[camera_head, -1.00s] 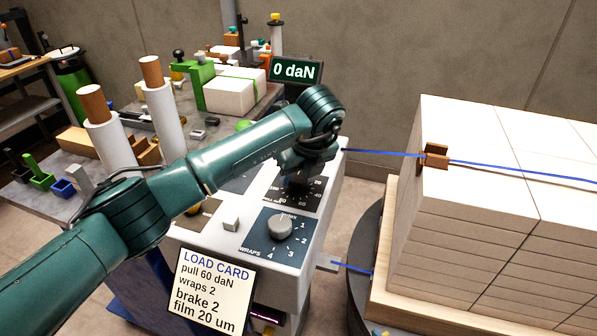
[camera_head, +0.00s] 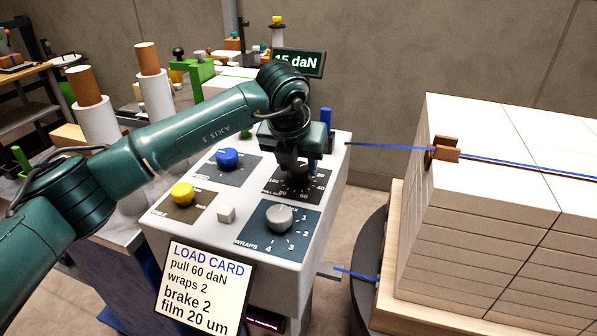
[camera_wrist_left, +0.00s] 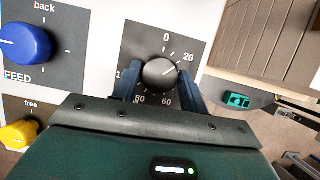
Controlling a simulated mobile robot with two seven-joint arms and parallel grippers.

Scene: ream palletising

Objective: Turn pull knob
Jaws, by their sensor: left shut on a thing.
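The pull knob (camera_wrist_left: 160,74) is a dark round knob on a black dial plate marked 0, 20, 60 and 80 in the left wrist view. Its light mark appears to point up and right, near the 20 side. My left gripper (camera_wrist_left: 160,84) is shut on the knob, one blue finger on each side. In the head view my left gripper (camera_head: 297,168) comes down over the dial and largely hides the knob. The display (camera_head: 299,63) reads 15 daN, its left edge partly covered by my arm. The load card (camera_head: 204,289) says pull 60 daN. My right gripper is not in view.
The console (camera_head: 210,252) also carries a blue feed knob (camera_head: 227,158), a yellow knob (camera_head: 182,195), a small pale button (camera_head: 226,214) and a grey wraps knob (camera_head: 279,217). A blue strap (camera_head: 385,147) runs right to the stacked reams (camera_head: 470,225).

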